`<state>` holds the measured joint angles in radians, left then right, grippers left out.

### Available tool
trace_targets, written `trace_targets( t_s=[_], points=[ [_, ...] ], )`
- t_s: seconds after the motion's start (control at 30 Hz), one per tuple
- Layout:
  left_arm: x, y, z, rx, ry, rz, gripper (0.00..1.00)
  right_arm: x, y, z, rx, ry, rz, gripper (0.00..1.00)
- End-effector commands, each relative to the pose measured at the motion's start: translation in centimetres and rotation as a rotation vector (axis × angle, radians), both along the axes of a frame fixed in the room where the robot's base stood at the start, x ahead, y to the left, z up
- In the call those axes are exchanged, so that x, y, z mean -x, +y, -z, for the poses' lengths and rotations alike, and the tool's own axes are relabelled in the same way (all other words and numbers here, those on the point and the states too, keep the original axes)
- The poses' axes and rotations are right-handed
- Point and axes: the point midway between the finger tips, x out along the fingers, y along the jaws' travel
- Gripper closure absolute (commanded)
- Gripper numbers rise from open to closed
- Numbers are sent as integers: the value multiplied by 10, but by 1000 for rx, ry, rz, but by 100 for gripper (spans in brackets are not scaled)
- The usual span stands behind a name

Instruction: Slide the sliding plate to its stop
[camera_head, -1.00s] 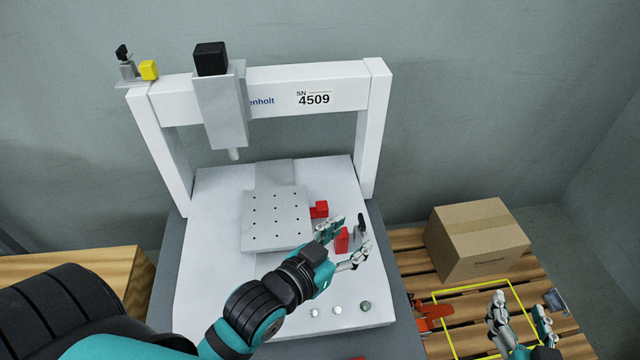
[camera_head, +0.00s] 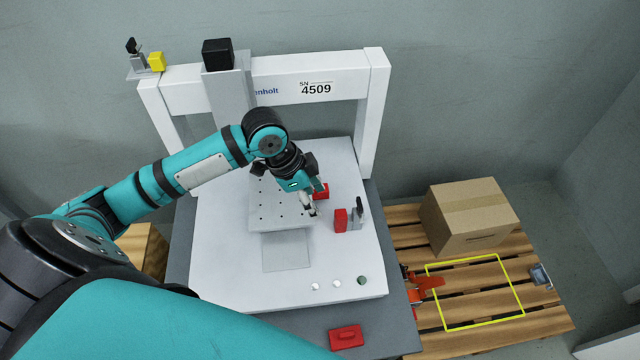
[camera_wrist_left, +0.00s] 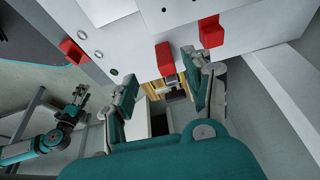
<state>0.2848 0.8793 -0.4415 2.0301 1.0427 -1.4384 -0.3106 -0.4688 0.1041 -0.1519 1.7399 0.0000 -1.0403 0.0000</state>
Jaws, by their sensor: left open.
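The sliding plate (camera_head: 270,218) is a pale square with several dark holes, lying on the gantry machine's bed. A grey track strip (camera_head: 287,252) shows in front of it. My left gripper (camera_head: 310,207) is over the plate's right edge, beside a red block (camera_head: 322,190); contact cannot be made out. Its fingers (camera_wrist_left: 158,72) are apart and empty. My arm hides the plate's back part. My right gripper (camera_wrist_left: 78,98) shows small at the left of the wrist view; its opening is unclear.
Another red block (camera_head: 341,220) with a grey piece stands right of the plate. The gantry (camera_head: 375,110) spans the bed (camera_head: 220,270). A red part (camera_head: 346,337) lies at the front. A carton (camera_head: 470,220) stands on the pallet (camera_head: 545,318). The front bed is mostly clear.

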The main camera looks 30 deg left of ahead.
Motion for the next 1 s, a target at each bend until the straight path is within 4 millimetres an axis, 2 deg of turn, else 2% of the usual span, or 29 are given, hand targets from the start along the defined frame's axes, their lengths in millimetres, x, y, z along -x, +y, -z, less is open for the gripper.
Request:
trace_targets(
  t_s=[0.03,0.2,0.3,0.4,0.57,1.0],
  points=[
    [-15,23,-19,-15,-7,-1,48,5,-1,17,1,12,-1,48],
    [-38,67,-67,6,-6,-18,48,20,-3,54,3,25,-5,48],
    [-43,80,-82,19,-8,-28,48,24,-3,64,3,28,-6,48],
    [-45,83,-83,27,-8,-33,48,25,-3,67,2,27,-6,48],
    [-49,75,-63,31,-6,-31,48,17,-2,57,1,18,-4,48],
    [-71,46,26,30,-8,-32,48,-7,1,-4,-2,-17,2,48]
  ],
)
